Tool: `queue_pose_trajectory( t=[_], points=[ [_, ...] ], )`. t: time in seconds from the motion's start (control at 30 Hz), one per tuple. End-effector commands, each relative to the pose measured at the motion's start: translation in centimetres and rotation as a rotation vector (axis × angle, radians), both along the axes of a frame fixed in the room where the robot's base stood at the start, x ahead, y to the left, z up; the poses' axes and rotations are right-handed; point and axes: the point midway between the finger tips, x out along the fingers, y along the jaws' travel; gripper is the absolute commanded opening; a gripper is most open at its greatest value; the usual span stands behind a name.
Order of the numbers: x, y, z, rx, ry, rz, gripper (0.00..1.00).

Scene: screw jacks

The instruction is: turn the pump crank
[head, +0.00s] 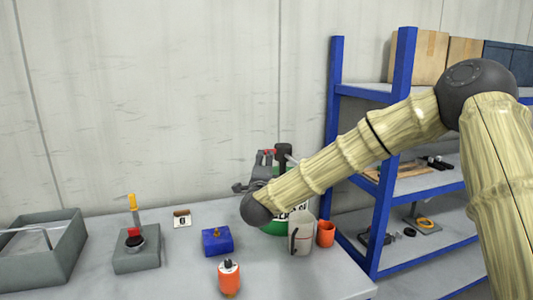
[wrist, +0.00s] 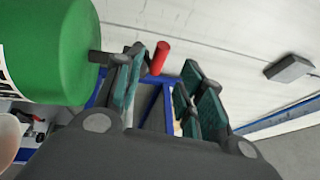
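The pump looks like a green drum with a white label (head: 274,229), standing at the table's back right behind my forearm. In the wrist view the green drum (wrist: 50,52) fills the upper left, with a dark crank arm (wrist: 101,57) reaching from it behind my left finger. A red handle (wrist: 160,58) shows between and beyond my fingertips; it also appears small in the head view (head: 269,151). My gripper (wrist: 158,88) is open, with a clear gap between its teal pads. In the head view my gripper (head: 262,168) is beside the drum's upper part, partly hidden. I cannot tell whether it touches the crank.
A blue block (head: 217,241), an orange bottle (head: 229,278), a grey switch box (head: 136,255) and a grey tray (head: 45,250) are leftward. A blue shelf (head: 383,205) stands right.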

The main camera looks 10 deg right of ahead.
Motion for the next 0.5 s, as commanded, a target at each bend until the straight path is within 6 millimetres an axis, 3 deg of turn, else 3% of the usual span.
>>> queue_pose_trajectory(
  t=[0.2, 0.5],
  points=[
    [3.6, -1.0, 0.7, 0.002, 0.001, -0.002, 0.39],
    [6.8, -1.9, 1.0, 0.002, 0.002, -0.001, 0.39]
  ],
)
